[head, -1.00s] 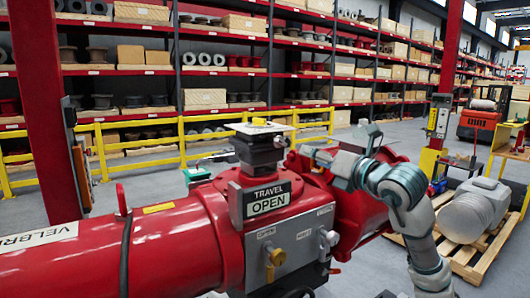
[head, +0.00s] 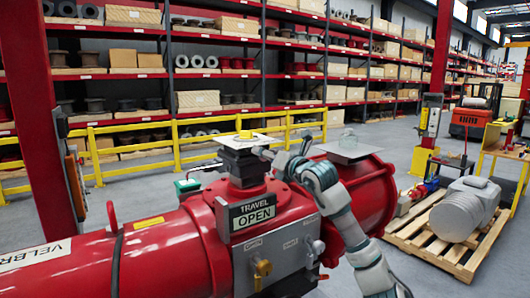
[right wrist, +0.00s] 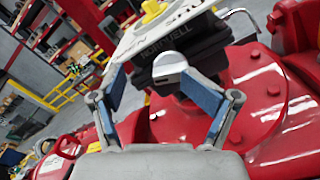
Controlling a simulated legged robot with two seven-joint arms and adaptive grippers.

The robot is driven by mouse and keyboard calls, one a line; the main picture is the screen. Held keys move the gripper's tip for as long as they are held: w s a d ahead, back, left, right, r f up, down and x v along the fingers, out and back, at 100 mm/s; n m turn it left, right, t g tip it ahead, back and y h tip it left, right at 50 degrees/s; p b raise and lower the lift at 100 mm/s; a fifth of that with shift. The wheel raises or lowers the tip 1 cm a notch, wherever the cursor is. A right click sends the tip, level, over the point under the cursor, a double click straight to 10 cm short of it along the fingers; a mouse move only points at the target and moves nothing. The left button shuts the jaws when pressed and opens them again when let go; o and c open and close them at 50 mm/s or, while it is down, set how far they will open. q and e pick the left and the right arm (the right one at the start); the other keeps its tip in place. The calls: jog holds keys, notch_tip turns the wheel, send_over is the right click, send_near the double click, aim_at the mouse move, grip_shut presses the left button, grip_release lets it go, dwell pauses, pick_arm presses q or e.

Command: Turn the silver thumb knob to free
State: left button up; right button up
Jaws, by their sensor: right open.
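A red valve actuator (head: 160,252) lies across the foreground of the head view. On top stands a black box (head: 242,160) with a pale plate and yellow indicator above it. A silver knob (right wrist: 170,68) sticks out of the black box in the right wrist view. My right gripper (right wrist: 153,74) is open, its two blue-padded fingers apart with the knob between them. I cannot tell whether either pad touches it. In the head view, my right gripper (head: 269,153) reaches the box's right side, and the knob is hard to make out. My left gripper is out of view.
Below the "TRAVEL OPEN" sign (head: 253,213), a grey panel (head: 283,252) carries a yellow handle (head: 262,268) and a pale handle (head: 316,247). A yellow railing (head: 170,151) and shelves stand behind. A pallet (head: 440,247) with a grey motor (head: 466,209) is at right.

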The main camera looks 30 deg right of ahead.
jog(key=d, duration=0.1)
jog(key=w+d+f, duration=0.1)
jog(key=w+d, duration=0.1)
jog(key=shift+f, duration=0.3)
jog(key=shift+o, duration=0.2)
jog(key=shift+a+r, duration=0.1)
jog(key=shift+a, duration=0.15)
jog(key=shift+s+a+r, duration=0.15)
jog(key=shift+a, duration=0.3)
jog(key=shift+s+a+r, duration=0.1)
jog(key=shift+a+r, duration=0.05)
jog(key=shift+a, duration=0.25)
jog(key=c, duration=0.8)
jog(key=shift+a, duration=0.15)
jog(key=c, duration=0.4)
jog(key=shift+o, duration=0.2)
jog(key=shift+d, duration=0.2)
jog(key=shift+n, duration=0.7)
jog(key=o, duration=1.1)
jog(key=shift+w+d+f, duration=0.1)
jog(key=shift+w+f, duration=0.05)
jog(key=shift+w, duration=0.05)
